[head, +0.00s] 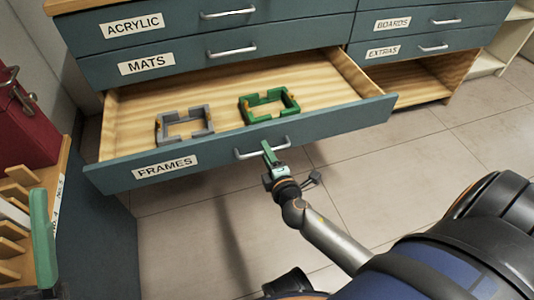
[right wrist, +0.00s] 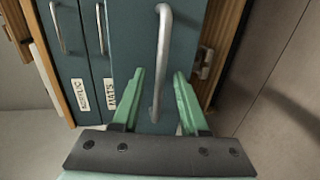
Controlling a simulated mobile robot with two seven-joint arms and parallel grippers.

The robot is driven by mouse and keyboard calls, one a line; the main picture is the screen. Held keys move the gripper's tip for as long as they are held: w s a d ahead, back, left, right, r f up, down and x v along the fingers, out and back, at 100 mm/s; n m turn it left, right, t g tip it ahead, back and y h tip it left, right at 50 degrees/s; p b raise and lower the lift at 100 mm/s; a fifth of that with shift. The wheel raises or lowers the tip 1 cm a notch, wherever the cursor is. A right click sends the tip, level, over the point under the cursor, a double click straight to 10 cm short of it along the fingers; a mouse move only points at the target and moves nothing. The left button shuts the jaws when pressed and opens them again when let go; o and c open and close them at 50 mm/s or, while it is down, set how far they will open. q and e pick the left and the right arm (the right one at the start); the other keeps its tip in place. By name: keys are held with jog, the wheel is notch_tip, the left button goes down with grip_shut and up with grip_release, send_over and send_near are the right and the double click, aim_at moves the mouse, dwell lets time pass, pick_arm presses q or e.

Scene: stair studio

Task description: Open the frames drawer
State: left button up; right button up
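The drawer labelled FRAMES (head: 215,160) is pulled well out of the blue-grey cabinet. A grey frame (head: 184,122) and a green frame (head: 268,105) lie inside it. Its metal handle (head: 262,148) is on the front panel. My right gripper (head: 268,152) is at this handle. In the right wrist view, the handle (right wrist: 163,60) runs between my right gripper's green fingers (right wrist: 160,95), which are apart with space on both sides.
Closed drawers labelled MATS (head: 146,65) and ACRYLIC (head: 132,26) are above. BOARDS (head: 393,24) and EXTRAS (head: 383,52) drawers are closed at right, over an open wooden compartment (head: 410,80). A slotted wooden rack (head: 15,225) stands at left. The tiled floor (head: 370,165) before the drawer is clear.

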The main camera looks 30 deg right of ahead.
jog(key=v, duration=0.7)
jog(key=shift+s, duration=0.25)
jog(key=shift+a+r, duration=0.1)
dwell(0.4)
